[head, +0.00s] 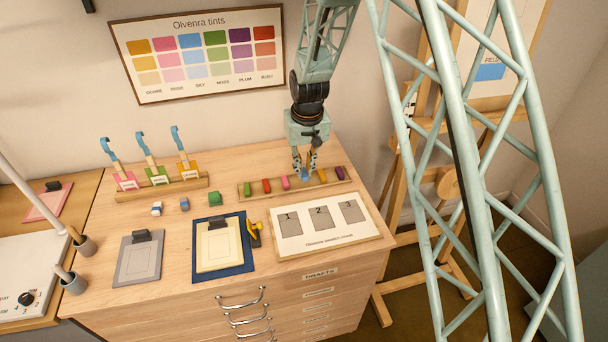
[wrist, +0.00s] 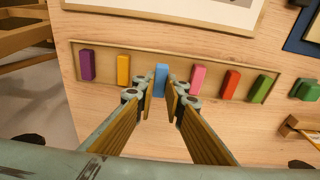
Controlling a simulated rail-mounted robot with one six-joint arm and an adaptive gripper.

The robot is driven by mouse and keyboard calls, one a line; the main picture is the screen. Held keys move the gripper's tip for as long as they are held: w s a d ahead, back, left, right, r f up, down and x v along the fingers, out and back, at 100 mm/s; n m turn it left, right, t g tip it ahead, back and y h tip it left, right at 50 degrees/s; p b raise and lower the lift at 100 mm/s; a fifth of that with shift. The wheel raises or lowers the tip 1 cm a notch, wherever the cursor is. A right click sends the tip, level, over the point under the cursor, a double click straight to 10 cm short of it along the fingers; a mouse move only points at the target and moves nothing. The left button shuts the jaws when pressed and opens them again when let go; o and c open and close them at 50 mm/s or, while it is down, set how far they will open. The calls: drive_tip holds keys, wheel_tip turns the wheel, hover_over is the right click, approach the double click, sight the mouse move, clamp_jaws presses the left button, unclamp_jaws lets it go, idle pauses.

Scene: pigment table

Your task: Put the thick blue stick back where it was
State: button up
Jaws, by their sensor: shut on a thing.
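The blue stick (head: 305,176) is between my gripper's fingers; it also shows upright in the wrist view (wrist: 161,80). My gripper (head: 304,171) is shut on it, its fingertips (wrist: 160,88) on either side of the stick. The stick is at the shallow wooden tray (head: 295,191), in the gap between the pink stick (wrist: 198,78) and the yellow stick (wrist: 123,70). I cannot tell whether its lower end touches the tray floor. The tray also holds a purple stick (wrist: 87,65), a red stick (wrist: 231,84) and a green stick (wrist: 261,89).
A white board with numbered grey squares (head: 325,241) lies in front of the tray. A green block (head: 214,199) and small blue-and-white pieces (head: 184,204) lie to the left. A wooden rack (head: 160,190) holds tools with blue handles. An easel (head: 440,130) stands at the right.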

sight(306, 176)
drive_tip(key=shift+f, duration=1.2)
drive_tip(key=shift+f, duration=0.1)
drive_tip(key=o, duration=0.8)
drive_tip(key=shift+c, duration=0.2)
wheel_tip(306, 176, up, 12)
drive_tip(key=s, duration=0.1)
drive_tip(key=shift+s+d+p, duration=0.25)
drive_tip(key=shift+s+p, duration=0.05)
drive_tip(key=shift+s, duration=0.05)
idle(0.3)
